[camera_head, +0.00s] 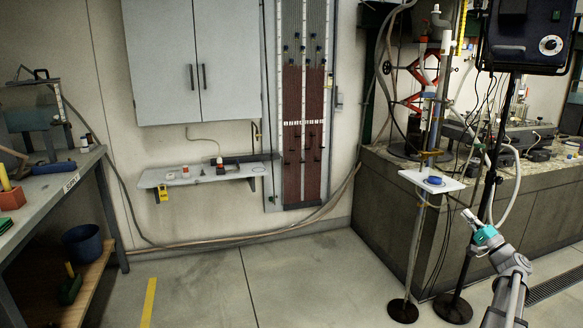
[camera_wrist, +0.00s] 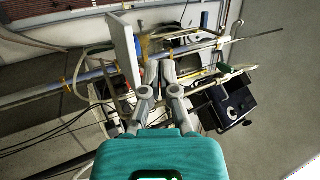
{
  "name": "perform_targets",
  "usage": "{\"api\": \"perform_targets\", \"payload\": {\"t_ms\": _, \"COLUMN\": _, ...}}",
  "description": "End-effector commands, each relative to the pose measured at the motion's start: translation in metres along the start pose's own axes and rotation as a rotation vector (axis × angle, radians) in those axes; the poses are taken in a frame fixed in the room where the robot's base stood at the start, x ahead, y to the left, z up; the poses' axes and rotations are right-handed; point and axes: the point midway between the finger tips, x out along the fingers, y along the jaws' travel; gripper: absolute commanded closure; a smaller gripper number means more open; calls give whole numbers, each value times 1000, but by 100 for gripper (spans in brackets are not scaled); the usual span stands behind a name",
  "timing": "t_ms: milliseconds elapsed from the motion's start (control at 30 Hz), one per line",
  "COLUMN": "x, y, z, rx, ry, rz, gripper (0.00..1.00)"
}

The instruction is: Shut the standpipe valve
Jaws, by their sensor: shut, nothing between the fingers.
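The standpipe (camera_head: 428,120) is a tall thin vertical tube on a stand at the right of the head view. In the wrist view a long pale-blue tube (camera_wrist: 92,77) runs slantwise behind my fingers. I cannot make out the standpipe valve clearly in either view. My gripper (camera_head: 467,213), with its teal body, is at the lower right of the head view, just right of the stand's pole and below its small white shelf. In the wrist view my gripper (camera_wrist: 160,68) is shut and empty, with its fingertips in front of the tubes. Contact cannot be told.
The white shelf (camera_head: 413,178) carries a blue ring-like item (camera_head: 434,181); its plate (camera_wrist: 123,48) stands close left of my fingers in the wrist view. A dark control box (camera_head: 525,38) hangs on a pole with loose cables. Floor to the left is clear.

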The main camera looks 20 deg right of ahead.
Motion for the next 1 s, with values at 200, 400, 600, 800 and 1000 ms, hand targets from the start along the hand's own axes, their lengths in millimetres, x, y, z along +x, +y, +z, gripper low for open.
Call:
{"api": "perform_targets", "payload": {"t_ms": 200, "x": 39, "y": 43, "z": 72, "rx": 4, "ry": -142, "rz": 137, "gripper": 100}}
{"api": "perform_targets", "payload": {"t_ms": 400, "x": 68, "y": 89, "z": 153, "rx": -3, "ry": -307, "rz": 299, "gripper": 100}}
{"api": "perform_targets", "payload": {"t_ms": 600, "x": 83, "y": 129, "z": 233, "rx": -24, "ry": -470, "rz": 457, "gripper": 100}}
{"api": "perform_targets", "payload": {"t_ms": 800, "x": 84, "y": 163, "z": 309, "rx": -58, "ry": -632, "rz": 612, "gripper": 100}}
{"api": "perform_targets", "payload": {"t_ms": 1000, "x": 74, "y": 190, "z": 379, "rx": -108, "ry": -788, "rz": 766, "gripper": 100}}
